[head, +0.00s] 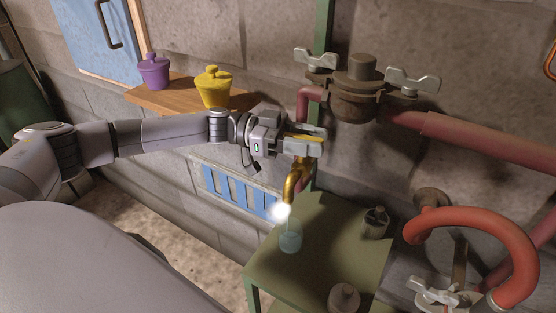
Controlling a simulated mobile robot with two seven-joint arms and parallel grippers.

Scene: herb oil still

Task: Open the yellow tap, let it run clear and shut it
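The yellow tap (291,182) has a brass-yellow spout that curves down over the green table. My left gripper (305,140) comes in from the left at the tap's top, its fingers on either side of a yellow handle, and appears closed on it. A clear glass jar (290,239) with pale bluish contents stands on the table below the spout. A bright white glow and a thin pale stream show between the spout's mouth and the jar. How clear the stream is cannot be told. My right gripper is not in view.
The green table (325,222) also holds a dark metal canister (375,222) and a grey-brown pot (343,298). Red pipes (480,138) and a winged clamp fitting (358,92) are at right. Purple (153,73) and yellow (213,90) lidded pots sit on a wooden shelf (176,94).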

